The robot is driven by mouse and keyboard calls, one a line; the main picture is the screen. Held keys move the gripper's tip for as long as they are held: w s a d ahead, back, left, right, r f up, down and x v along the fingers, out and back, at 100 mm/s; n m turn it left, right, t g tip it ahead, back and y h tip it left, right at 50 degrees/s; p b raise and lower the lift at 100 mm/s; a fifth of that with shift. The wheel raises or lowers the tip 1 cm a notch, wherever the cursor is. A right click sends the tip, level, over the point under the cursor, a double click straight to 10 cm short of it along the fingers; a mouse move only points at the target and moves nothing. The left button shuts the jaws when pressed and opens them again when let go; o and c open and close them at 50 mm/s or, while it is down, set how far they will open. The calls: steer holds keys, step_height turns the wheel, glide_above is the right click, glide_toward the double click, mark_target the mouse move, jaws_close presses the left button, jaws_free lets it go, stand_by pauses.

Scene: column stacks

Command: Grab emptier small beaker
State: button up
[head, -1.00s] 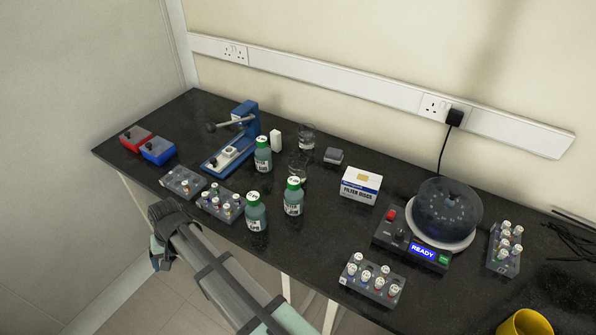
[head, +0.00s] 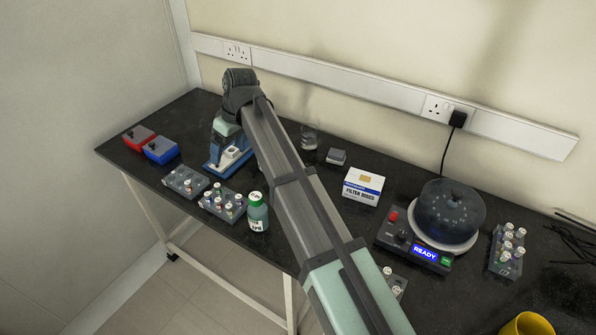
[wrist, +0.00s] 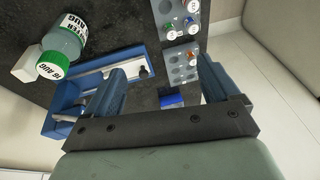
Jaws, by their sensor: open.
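A small clear glass beaker (head: 309,138) stands toward the back of the bench in the head view, just right of my arm. Its fill level is too small to read. A second clear beaker, seen earlier in front of it, is now hidden behind my arm. My gripper (wrist: 165,90) is open with nothing between its fingers. It hangs over the blue press (head: 228,160), left of the beakers. The press also shows under the fingers in the wrist view (wrist: 62,122). No beaker shows in the wrist view.
Vial racks (head: 184,182) lie at front left. A grey block (head: 336,157) and filter box (head: 363,186) stand right of the beaker.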

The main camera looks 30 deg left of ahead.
steer(key=w+d+f+n+t+h, duration=0.1)
steer(key=w+d+n+h, duration=0.15)
steer(key=w+d, duration=1.2)
steer(key=shift+m+h, duration=0.25)
steer(key=f, duration=0.4)
steer(key=w+a+f, duration=0.1)
steer(key=f, duration=0.9)
steer(key=shift+w+a+f, duration=0.1)
steer(key=shift+w+a, duration=0.1)
steer(key=shift+c, duration=0.4)
steer(key=c, duration=1)
steer(key=shift+r, duration=0.2)
